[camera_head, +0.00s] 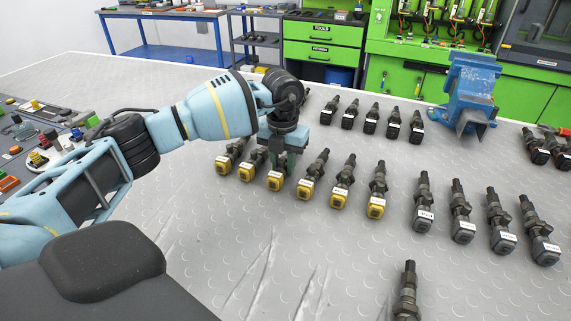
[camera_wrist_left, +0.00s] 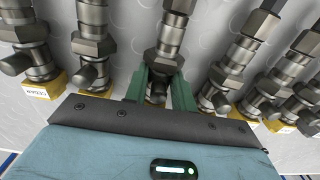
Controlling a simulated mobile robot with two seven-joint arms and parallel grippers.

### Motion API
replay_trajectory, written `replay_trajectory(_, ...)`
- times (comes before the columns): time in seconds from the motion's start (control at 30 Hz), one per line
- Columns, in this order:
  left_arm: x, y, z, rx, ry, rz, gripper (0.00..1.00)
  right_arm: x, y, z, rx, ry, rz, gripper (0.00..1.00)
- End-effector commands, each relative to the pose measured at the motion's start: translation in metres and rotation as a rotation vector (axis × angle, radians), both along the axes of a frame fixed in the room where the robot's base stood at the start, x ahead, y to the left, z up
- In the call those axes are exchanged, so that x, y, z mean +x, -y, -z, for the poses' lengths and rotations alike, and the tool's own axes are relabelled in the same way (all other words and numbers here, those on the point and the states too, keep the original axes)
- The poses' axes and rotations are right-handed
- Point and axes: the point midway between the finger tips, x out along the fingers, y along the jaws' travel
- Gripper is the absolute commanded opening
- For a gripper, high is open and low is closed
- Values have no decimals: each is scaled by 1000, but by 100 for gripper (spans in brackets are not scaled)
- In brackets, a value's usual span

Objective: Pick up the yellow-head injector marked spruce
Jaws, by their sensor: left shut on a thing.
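A row of yellow-head injectors lies on the grey table, several in all, such as this one (camera_head: 343,182) right of my gripper. My left gripper (camera_head: 284,152) is lowered over the third one from the left, a yellow-head injector (camera_head: 275,181) with a white label too small to read. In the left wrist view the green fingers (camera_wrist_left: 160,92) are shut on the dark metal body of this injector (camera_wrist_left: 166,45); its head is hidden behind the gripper. A neighbouring injector's label at the left reads CEDAR (camera_wrist_left: 38,92). My right gripper is not in view.
Neighbouring yellow-head injectors stand close on both sides of the fingers. Grey-head injectors (camera_head: 462,214) lie to the right, and more dark ones (camera_head: 371,118) behind. A blue vise (camera_head: 470,90) stands at the back right. The front middle of the table (camera_head: 230,240) is clear.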

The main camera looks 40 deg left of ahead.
Motion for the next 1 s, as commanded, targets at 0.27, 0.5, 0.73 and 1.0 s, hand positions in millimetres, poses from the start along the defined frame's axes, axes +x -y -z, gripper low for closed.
replay_trajectory(0.27,1,0,-2,-1,3,0,0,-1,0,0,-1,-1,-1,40)
replay_trajectory(0.5,1,0,-25,-1,8,1,0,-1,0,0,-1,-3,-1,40)
replay_trajectory(0.73,1,0,-67,-2,7,1,0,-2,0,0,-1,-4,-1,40)
replay_trajectory(1.0,1,0,-98,-1,3,0,0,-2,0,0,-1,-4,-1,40)
